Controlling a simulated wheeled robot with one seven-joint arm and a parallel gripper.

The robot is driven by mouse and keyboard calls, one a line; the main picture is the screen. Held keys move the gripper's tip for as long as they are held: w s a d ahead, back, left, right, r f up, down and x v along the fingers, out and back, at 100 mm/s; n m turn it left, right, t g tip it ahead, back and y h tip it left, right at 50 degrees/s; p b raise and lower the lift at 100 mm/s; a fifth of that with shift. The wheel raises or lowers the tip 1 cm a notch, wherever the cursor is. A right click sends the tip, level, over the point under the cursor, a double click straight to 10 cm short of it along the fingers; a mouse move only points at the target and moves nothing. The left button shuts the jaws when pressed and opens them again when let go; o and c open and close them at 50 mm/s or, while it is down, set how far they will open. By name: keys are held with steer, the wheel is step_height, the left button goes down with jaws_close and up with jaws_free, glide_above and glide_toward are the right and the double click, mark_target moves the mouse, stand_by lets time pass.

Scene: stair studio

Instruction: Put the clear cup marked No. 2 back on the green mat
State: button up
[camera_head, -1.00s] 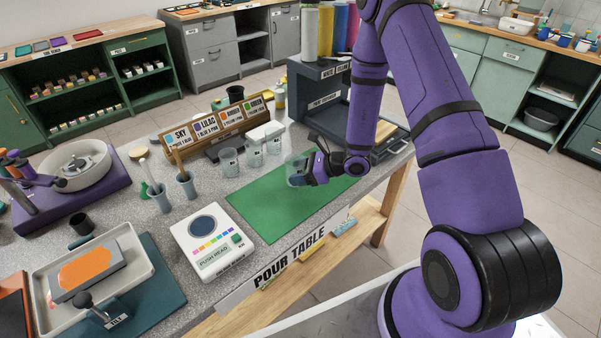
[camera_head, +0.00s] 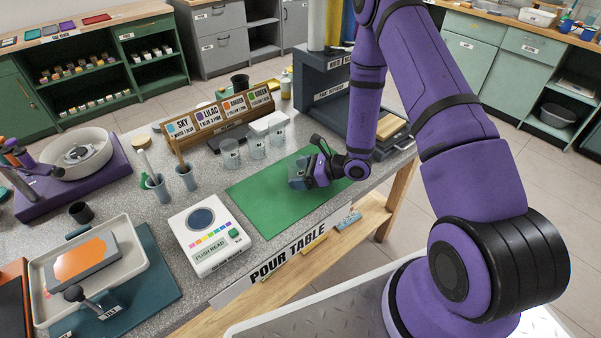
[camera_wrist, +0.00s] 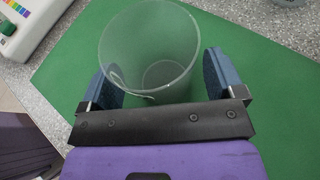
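A clear cup (camera_head: 296,172) is between the fingers of my gripper (camera_head: 308,177) over the green mat (camera_head: 265,203). In the wrist view the clear cup (camera_wrist: 150,45) stands between the two blue finger pads of my gripper (camera_wrist: 160,80), with a pad against each side. Its open rim faces the camera, and green mat (camera_wrist: 275,110) shows through and around it. No number can be read on this cup. I cannot tell whether its base touches the mat.
Three more clear cups, one of them here (camera_head: 230,154), stand in a row behind the mat before the colour-card rack (camera_head: 222,120). A white push-read device (camera_head: 208,240) is left of the mat. The mat's front part is clear.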

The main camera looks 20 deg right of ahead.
steer(key=shift+r, duration=0.15)
steer(key=v, duration=1.2)
steer(key=s+a+r+n+g, duration=0.35)
steer(key=r+n, duration=0.25)
steer(key=r, duration=0.5)
steer(key=s+a+r+n+g, duration=0.35)
steer(key=r+n, duration=0.35)
steer(key=r, duration=0.4)
steer(key=s+d+r+n+t+h, duration=0.1)
steer(key=s+r+n+t+h, duration=0.1)
steer(key=s+r+n+h, duration=0.3)
steer(key=s+d+r+n+t+h, duration=0.2)
steer(key=s+r+n+h, duration=0.4)
steer(key=s+r, duration=0.5)
step_height(320, 180, up, 2)
steer(key=shift+s+d+r+n+t, duration=0.15)
steer(key=shift+s+d+n+t, duration=0.15)
steer(key=shift+t, duration=0.3)
steer(key=shift+a, duration=0.15)
